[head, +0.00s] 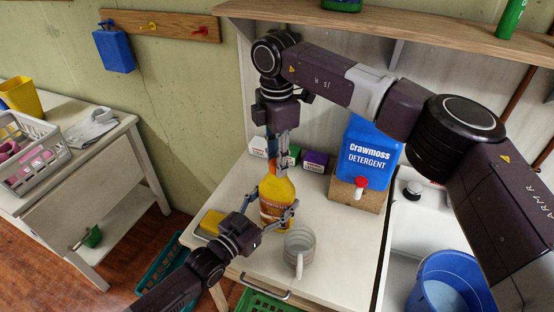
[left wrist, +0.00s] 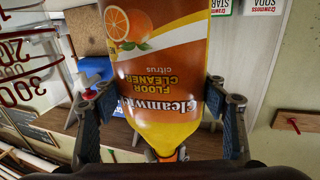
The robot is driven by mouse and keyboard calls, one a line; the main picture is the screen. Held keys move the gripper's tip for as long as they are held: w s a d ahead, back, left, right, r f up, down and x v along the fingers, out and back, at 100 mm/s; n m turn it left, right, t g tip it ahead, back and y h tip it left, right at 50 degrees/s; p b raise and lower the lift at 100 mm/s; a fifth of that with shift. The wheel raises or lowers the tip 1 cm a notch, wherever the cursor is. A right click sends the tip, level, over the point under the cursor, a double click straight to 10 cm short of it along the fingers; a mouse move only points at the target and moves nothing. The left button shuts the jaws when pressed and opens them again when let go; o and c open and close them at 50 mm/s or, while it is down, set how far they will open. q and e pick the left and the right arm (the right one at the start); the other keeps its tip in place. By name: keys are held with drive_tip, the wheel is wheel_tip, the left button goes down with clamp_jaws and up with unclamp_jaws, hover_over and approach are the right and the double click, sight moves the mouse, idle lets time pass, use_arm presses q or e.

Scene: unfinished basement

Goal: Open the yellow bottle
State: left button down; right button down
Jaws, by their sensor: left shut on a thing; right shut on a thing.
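The yellow bottle (head: 277,196), a floor cleaner with an orange label, stands upright on the white table. In the left wrist view the bottle (left wrist: 160,75) fills the middle, upside down in the picture, between my two left fingers. My left gripper (head: 270,212) comes in from the front left and is shut around the bottle's body. My right gripper (head: 281,163) points straight down over the bottle and is shut on its top.
Small boxes (head: 314,162) and a blue detergent container (head: 366,152) stand behind. A sink (head: 408,225) with a blue bucket (head: 450,285) is at right.

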drive_tip(key=n, duration=0.6)
drive_tip(key=shift+n, duration=0.4)
drive_tip(key=n, duration=0.6)
drive_tip(key=shift+w+r+n, duration=0.1)
drive_tip(key=shift+n, duration=0.2)
drive_tip(key=n, duration=0.6)
drive_tip(key=shift+d+n, duration=0.1)
drive_tip(key=shift+n, duration=0.3)
drive_tip(key=n, duration=2.8)
drive_tip(key=shift+r+n, duration=0.1)
drive_tip(key=shift+n, duration=0.2)
